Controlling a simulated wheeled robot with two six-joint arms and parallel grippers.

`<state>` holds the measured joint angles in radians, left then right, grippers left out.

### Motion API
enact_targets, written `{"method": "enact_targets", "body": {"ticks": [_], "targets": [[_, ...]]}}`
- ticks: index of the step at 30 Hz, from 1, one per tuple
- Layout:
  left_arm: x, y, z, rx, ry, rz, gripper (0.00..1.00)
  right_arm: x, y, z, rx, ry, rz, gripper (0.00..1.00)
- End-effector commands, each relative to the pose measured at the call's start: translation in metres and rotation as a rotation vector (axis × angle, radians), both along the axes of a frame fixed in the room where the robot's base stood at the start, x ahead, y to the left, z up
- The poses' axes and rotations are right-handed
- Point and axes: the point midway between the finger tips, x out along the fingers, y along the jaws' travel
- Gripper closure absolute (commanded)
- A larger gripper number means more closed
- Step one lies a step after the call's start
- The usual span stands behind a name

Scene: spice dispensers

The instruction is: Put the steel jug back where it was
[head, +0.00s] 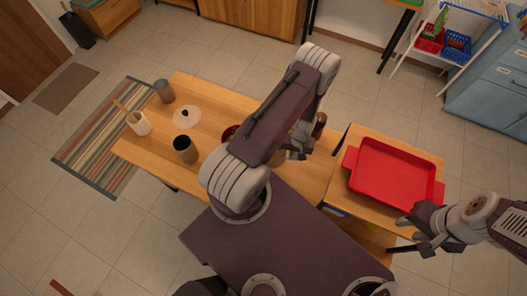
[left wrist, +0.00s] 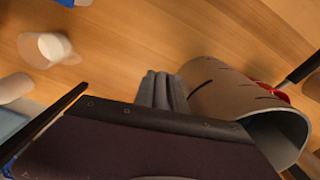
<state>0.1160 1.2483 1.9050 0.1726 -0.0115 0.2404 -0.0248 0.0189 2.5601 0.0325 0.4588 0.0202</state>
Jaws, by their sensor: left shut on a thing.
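A grey metal cylinder, the steel jug by its look (left wrist: 225,95), lies tilted across the left wrist view, its open mouth toward the lower right. My left gripper (left wrist: 163,92) is shut beside and against it; the exact contact is partly hidden. My right gripper (head: 412,233) is open and empty, just below the red tray at the right.
The wooden table (head: 215,90) holds a dark-mouthed cylinder (head: 186,150), a grey canister (head: 164,91), a white cup with a wooden utensil (head: 139,124), a pale round lid (head: 187,117) and a brown mill (head: 319,125). A red tray (head: 393,203) sits on the right-hand table.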

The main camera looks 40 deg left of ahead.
Motion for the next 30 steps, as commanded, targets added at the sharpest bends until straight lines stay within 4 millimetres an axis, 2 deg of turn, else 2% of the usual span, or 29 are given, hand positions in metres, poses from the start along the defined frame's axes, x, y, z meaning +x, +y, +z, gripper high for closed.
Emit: {"method": "enact_targets", "body": {"ticks": [5,12,15,19,23,30], "targets": [[0.000,-0.011,0.013,0.001,-0.002,0.209,1.00,0.000,0.000,0.003,0.000,0.000,0.000,0.64],[-0.004,-0.031,0.034,0.002,-0.002,0.623,1.00,0.000,0.000,0.005,0.000,0.000,0.000,0.64],[-0.005,-0.035,0.038,0.003,-0.002,0.724,1.00,0.000,0.000,0.006,0.000,0.000,0.000,0.64],[-0.005,-0.037,0.038,0.003,-0.002,0.760,1.00,0.000,0.000,0.005,0.000,0.000,0.000,0.64],[-0.005,-0.036,0.023,0.002,-0.001,0.757,1.00,0.000,0.000,-0.009,0.000,0.000,0.000,0.64],[-0.005,-0.036,-0.027,0.002,-0.001,0.756,1.00,0.000,0.000,-0.060,0.000,0.000,0.000,0.64]]}}
